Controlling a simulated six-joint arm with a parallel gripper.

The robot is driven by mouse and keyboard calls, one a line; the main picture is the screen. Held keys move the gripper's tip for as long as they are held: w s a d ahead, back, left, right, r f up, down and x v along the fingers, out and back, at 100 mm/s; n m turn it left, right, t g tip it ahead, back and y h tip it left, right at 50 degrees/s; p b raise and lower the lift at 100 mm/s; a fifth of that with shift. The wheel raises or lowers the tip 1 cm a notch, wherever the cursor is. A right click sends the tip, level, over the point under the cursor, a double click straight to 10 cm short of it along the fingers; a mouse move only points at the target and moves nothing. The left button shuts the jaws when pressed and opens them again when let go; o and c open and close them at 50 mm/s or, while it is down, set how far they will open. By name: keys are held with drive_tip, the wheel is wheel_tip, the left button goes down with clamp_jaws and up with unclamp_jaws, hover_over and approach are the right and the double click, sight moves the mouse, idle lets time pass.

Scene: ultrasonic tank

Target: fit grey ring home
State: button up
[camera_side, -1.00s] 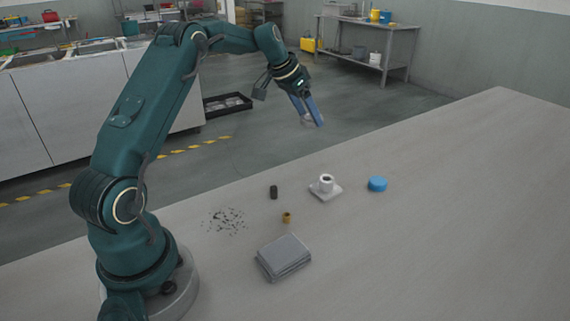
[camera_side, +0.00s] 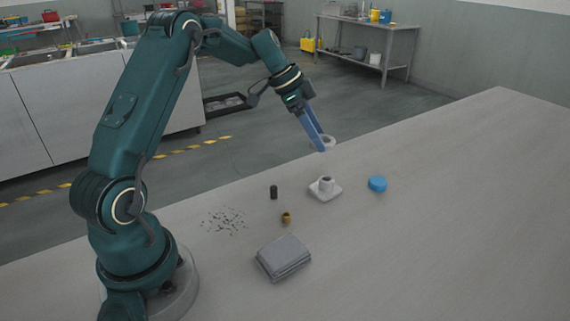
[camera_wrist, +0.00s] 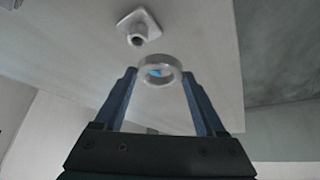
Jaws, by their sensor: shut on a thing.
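A light square base with a short upright round post (camera_side: 326,186) stands on the table below the ring. In the wrist view this base (camera_wrist: 140,25) lies beyond the ring, toward the top.
A blue round cap (camera_side: 377,184) lies right of the base. A black cylinder (camera_side: 274,192) and a small brass piece (camera_side: 287,218) stand to its left. A grey stacked block (camera_side: 284,257) and dark scattered bits (camera_side: 226,220) lie nearer my base. The table's right side is clear.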

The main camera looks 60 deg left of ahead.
sight(321, 177)
drive_tip(key=shift+m+g+h, duration=0.3)
drive_tip(key=shift+m, duration=0.5)
drive_tip(key=shift+s+d+f, duration=0.2)
drive_tip(key=shift+d+f, duration=0.45)
drive_tip(key=shift+f, duration=0.25)
drive_tip(key=shift+s+d+f, duration=0.2)
drive_tip(key=shift+d+f, duration=0.45)
drive_tip(key=shift+f, duration=0.3)
drive_tip(key=shift+s+d+f, duration=0.2)
drive_tip(key=shift+d+f, duration=0.45)
drive_tip(key=shift+f, duration=0.25)
drive_tip(key=shift+f, duration=1.75)
idle(1.6)
drive_tip(key=o, duration=1.3)
drive_tip(key=shift+o, duration=0.2)
drive_tip(key=shift+v, duration=2.55)
